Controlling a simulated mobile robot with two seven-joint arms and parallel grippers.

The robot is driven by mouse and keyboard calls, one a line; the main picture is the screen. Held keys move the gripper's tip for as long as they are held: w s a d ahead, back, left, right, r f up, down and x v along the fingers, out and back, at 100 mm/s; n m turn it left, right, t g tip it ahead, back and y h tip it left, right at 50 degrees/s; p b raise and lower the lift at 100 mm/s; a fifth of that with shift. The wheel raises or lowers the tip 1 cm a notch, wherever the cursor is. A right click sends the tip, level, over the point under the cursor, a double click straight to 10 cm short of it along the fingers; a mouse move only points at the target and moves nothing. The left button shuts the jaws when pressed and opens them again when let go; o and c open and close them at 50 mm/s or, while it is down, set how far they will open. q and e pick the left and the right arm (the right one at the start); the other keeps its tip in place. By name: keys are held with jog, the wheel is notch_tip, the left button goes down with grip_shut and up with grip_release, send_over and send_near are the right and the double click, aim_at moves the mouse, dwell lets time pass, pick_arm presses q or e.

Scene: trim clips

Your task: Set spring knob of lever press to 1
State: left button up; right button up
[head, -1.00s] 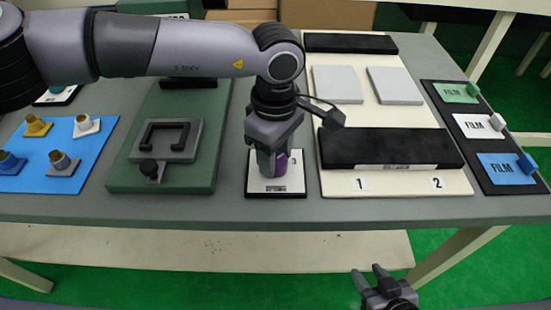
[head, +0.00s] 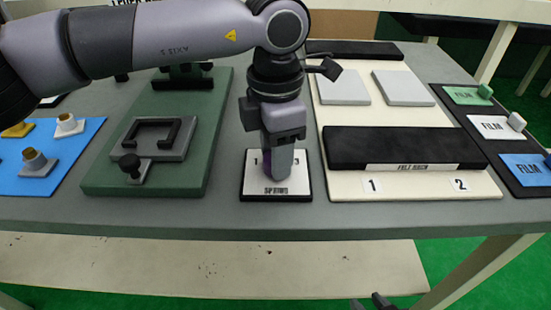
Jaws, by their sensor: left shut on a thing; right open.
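The spring knob plate (head: 302,185) is white with a black border and lies flat near the table's front edge. A number 1 shows at its upper left, and its front label is partly readable. My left gripper (head: 277,168) points down over the plate, shut on the purple spring knob (head: 267,158). The fingers hide nearly all of the knob, so its pointing direction cannot be read. The lever press (head: 100,180) has a green base left of the plate. My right gripper (head: 372,303) is open and empty, low at the bottom edge, mostly cut off.
A blue mat (head: 70,180) with several capped pegs lies at the left. A cream board (head: 420,187) with a black felt block (head: 390,148) is close on the plate's right. Film cards (head: 497,128) lie at the far right.

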pick_arm(q)
jog(key=shift+f+n+b, duration=0.1)
jog(key=shift+n+b, duration=0.4)
jog(key=shift+n, duration=0.4)
jog(key=n+b, duration=0.1)
jog(key=n, duration=0.2)
jog(key=shift+n+b, duration=0.35)
jog(key=shift+n, duration=0.05)
jog(key=n+b, duration=0.1)
jog(key=n, duration=0.3)
jog(key=shift+b, duration=0.3)
jog(key=shift+n, duration=0.3)
jog(key=shift+r, duration=0.2)
jog(key=o, duration=1.1)
jog(key=shift+c, duration=0.2)
jog(key=shift+r+p, duration=0.35)
jog(key=shift+r, duration=3.2)
